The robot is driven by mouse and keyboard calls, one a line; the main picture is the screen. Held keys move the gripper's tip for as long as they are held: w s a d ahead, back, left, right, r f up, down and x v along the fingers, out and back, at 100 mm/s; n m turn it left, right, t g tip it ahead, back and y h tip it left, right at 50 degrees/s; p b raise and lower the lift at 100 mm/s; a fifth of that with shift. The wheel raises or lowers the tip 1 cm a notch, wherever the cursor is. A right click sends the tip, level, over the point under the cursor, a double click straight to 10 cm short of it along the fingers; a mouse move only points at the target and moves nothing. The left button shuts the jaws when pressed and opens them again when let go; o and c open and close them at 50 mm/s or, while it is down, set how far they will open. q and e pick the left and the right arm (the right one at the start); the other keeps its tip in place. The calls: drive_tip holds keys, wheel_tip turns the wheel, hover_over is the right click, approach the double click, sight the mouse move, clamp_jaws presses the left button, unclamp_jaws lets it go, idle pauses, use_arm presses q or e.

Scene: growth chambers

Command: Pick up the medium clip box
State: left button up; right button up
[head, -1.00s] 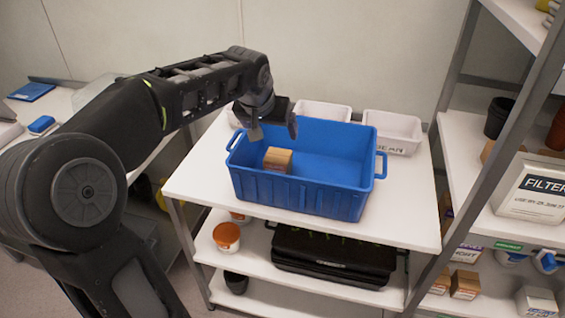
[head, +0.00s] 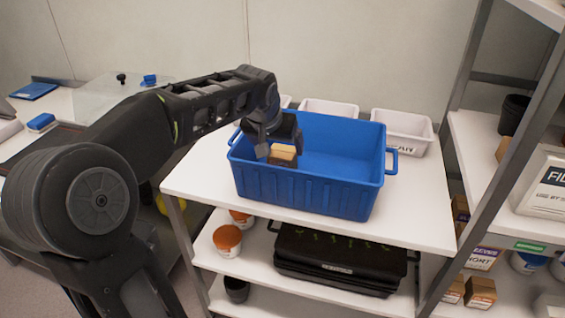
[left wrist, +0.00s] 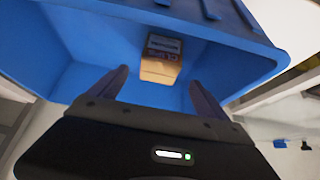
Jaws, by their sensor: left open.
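The clip box is a small brown cardboard box (head: 284,153) inside the blue crate (head: 300,190), near its left end. In the left wrist view the same box (left wrist: 160,66) shows a dark printed label and lies ahead of the fingers, between their lines. My left gripper (head: 279,150) is open and reaches down into the crate, right at the box. In the head view a finger covers part of the box. I cannot tell whether the fingers touch it. My right gripper is not in view.
The crate stands on a white shelf top (head: 420,222). White bins (head: 403,132) stand behind it. A grey rack post (head: 480,190) rises at the right. A black case (head: 335,262) and tubs with orange lids (head: 227,240) sit on the lower shelf.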

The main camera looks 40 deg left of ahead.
sight(282, 152)
use_arm(q)
drive_tip(key=shift+x, duration=0.8)
drive_tip(key=shift+x, duration=2.55)
drive_tip(key=shift+w, duration=0.1)
drive_tip(key=c, duration=1.5)
